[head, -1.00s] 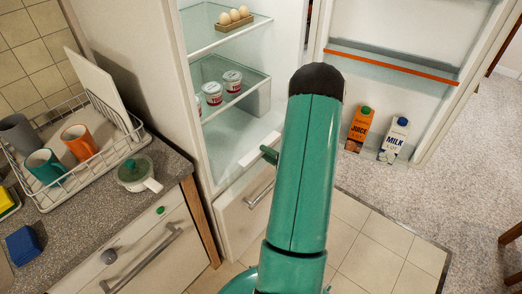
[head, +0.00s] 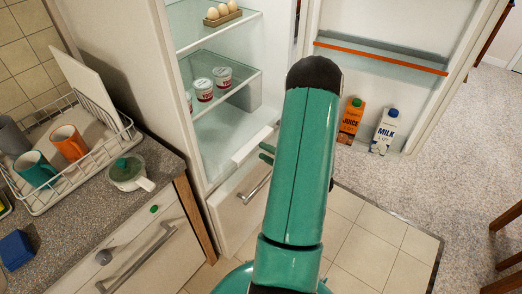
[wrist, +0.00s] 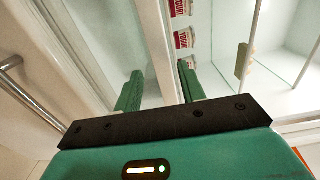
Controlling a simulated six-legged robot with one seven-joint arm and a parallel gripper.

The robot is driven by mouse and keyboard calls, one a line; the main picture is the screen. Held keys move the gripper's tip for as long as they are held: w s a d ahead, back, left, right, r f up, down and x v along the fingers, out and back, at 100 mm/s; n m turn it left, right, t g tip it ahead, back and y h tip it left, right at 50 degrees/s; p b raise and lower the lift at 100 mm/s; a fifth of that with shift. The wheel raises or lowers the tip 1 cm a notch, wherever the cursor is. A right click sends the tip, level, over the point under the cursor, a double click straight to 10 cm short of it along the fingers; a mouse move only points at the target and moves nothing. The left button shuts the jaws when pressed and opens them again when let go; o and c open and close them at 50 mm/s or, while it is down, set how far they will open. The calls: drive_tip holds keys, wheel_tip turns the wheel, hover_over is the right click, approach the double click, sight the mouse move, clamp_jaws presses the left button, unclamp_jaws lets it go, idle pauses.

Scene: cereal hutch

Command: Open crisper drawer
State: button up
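The crisper drawer (head: 232,218) is the white front with a metal bar handle (head: 257,188) at the bottom of the open fridge. It looks shut. My gripper (head: 267,153) is partly hidden behind my green arm; its green fingers show above the handle, by the white ledge over the drawer. In the wrist view my gripper (wrist: 160,86) has its two fingers apart with nothing between them. A metal bar handle (wrist: 12,62) shows at the left edge there, outside the fingers and not touched.
The fridge door (head: 385,70) stands open at the right, with a juice carton (head: 350,121) and a milk carton (head: 385,131) low in it. Yogurt cups (head: 203,90) and eggs (head: 222,14) sit on shelves. A counter (head: 90,205) with a dish rack (head: 75,183) is at left.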

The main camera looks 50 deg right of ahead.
drive_tip(key=s, duration=1.1)
drive_tip(key=shift+s, duration=0.15)
drive_tip(key=shift+d, duration=0.1)
